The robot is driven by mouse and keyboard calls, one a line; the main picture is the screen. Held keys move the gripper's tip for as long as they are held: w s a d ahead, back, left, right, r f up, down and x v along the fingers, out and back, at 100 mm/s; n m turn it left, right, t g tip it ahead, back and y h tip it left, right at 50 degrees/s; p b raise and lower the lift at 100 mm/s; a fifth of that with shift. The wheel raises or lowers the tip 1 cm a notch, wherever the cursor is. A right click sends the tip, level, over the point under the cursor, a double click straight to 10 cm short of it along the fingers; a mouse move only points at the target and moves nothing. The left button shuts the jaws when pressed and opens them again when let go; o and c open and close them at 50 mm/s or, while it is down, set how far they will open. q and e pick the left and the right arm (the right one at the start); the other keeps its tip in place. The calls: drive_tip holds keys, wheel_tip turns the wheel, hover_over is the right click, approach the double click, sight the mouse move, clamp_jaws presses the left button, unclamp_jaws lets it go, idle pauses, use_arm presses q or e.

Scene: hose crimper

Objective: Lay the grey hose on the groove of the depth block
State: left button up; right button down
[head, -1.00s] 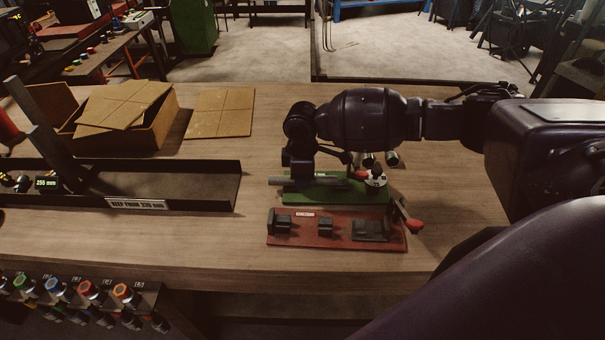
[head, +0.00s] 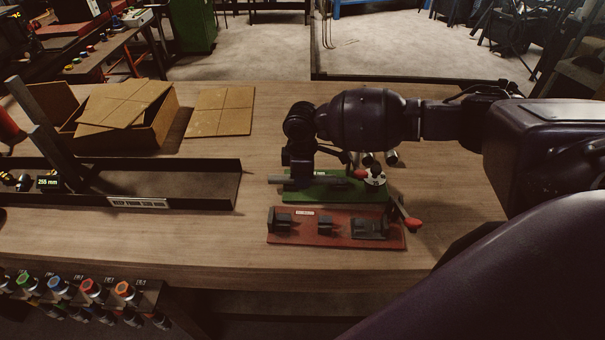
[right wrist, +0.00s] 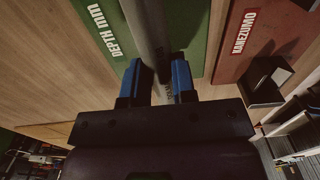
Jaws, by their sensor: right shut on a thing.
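The grey hose (head: 282,180) lies roughly level over the green depth block (head: 330,197), its left end sticking out past my gripper. My right gripper (right wrist: 163,85) is shut on the hose, which runs between its blue-padded fingers in the right wrist view (right wrist: 148,22). In the head view my right wrist hides the held part of the hose. The block, marked "DEPTH mm" in the right wrist view (right wrist: 110,28), is right below the hose. I cannot tell whether the hose touches its groove. My left gripper is not in view.
A red plate (head: 340,241) with dark fixtures and a red-knobbed lever (head: 412,223) lies in front of the green block. A black trough (head: 175,175) is at left, with an open cardboard box (head: 150,135) behind it. Short silver cylinders (head: 392,158) stand behind the block.

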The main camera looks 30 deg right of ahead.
drive_tip(key=shift+s+f, duration=0.25)
drive_tip(key=shift+f, duration=0.15)
idle(0.5)
drive_tip(key=c, duration=1.2)
unclamp_jaws()
drive_tip(key=shift+c, duration=0.2)
drive_tip(key=o, duration=0.4)
drive_tip(key=shift+f, duration=0.15)
drive_tip(key=shift+a, duration=0.1)
drive_tip(key=shift+w, duration=0.15)
drive_tip(key=shift+w+r, duration=0.1)
drive_tip(key=shift+r, duration=4.2)
